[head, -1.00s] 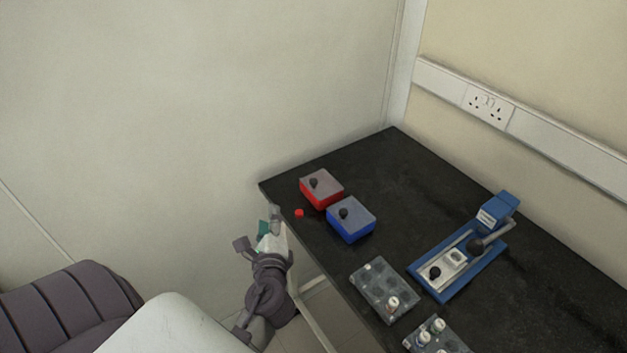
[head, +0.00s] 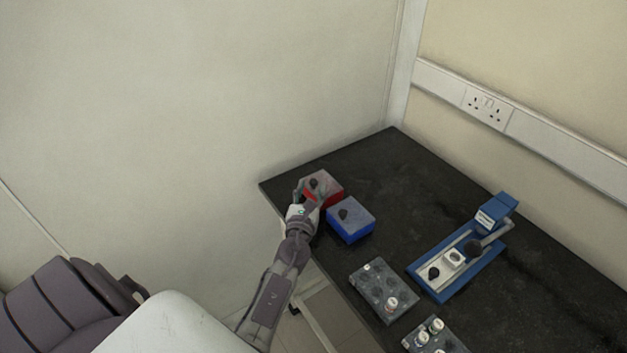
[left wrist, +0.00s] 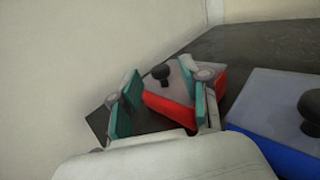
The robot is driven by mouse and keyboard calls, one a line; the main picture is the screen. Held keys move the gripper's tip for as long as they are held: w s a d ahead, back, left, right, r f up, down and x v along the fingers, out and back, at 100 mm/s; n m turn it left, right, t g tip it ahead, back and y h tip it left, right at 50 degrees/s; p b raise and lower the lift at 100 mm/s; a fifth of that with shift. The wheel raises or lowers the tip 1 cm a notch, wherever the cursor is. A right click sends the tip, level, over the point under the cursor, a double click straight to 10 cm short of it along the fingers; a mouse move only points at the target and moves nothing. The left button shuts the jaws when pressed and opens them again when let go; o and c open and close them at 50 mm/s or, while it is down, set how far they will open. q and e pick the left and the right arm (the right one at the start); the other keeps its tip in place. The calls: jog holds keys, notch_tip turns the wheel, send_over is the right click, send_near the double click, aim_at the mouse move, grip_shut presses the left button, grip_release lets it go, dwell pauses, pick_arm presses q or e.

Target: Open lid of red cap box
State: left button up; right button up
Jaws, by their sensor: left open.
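The red box (head: 334,187) stands at the far left corner of the dark bench, with a grey lid and a black knob (head: 314,184) on top. Its lid looks shut. In the left wrist view the red box (left wrist: 171,108) lies just ahead, its knob (left wrist: 161,73) seen between the fingers. My left gripper (head: 310,190) is open at the near left side of the red box; its green-padded fingers (left wrist: 163,105) are spread and hold nothing. The gripper hides part of the box in the head view. My right gripper is not in view.
A blue box (head: 350,228) with a grey lid and black knob stands close beside the red one. Racks with small vials (head: 372,283) and a blue lever device (head: 452,270) stand further right. The bench's back edge strip is clear.

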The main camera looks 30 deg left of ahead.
aim_at(313, 183)
pick_arm(q)
jog(key=shift+x, duration=1.75)
grip_shut()
